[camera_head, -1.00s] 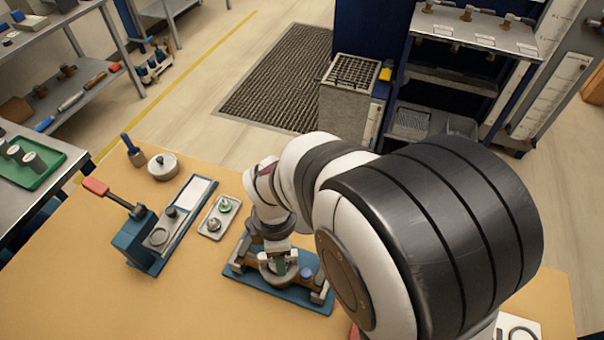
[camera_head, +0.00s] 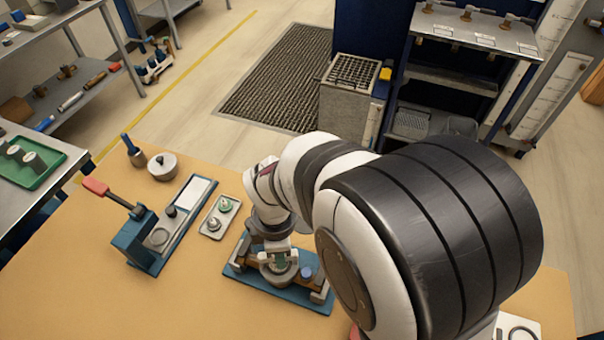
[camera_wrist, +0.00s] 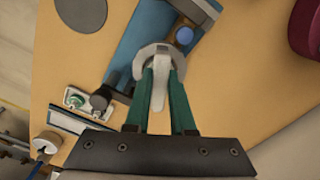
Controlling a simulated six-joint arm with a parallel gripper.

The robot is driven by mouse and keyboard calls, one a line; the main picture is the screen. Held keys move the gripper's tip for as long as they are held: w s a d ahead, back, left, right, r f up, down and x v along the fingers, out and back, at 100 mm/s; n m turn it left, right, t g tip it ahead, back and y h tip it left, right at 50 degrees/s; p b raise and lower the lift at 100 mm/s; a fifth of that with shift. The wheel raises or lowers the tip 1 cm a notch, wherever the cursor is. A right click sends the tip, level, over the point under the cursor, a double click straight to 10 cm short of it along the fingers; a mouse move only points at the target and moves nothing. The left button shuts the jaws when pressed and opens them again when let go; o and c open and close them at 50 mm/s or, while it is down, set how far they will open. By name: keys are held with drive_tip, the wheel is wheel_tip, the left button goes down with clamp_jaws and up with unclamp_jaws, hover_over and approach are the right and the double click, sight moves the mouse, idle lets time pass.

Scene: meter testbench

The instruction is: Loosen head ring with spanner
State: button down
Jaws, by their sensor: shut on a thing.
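My gripper (camera_wrist: 162,75) points down over the blue clamping fixture (camera_wrist: 128,45) on the bench. Its green fingers are shut on a pale grey piece, seemingly the spanner (camera_wrist: 180,108), which runs between them to the round grey head ring (camera_wrist: 158,50). The fingers hide much of the ring and of the spanner, so how the spanner sits on the ring cannot be told. In the head view the fixture (camera_head: 318,300) lies under my wrist, and the fingers (camera_head: 279,262) are partly hidden.
Further left stand a blue lever press (camera_head: 138,247), a round grey pot (camera_head: 162,167) and a blue-handled brush (camera_head: 131,148). The bench front left is clear.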

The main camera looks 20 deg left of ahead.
drive_tip(key=shift+r, duration=0.75)
idle(1.0)
drive_tip(key=shift+r, duration=1.9)
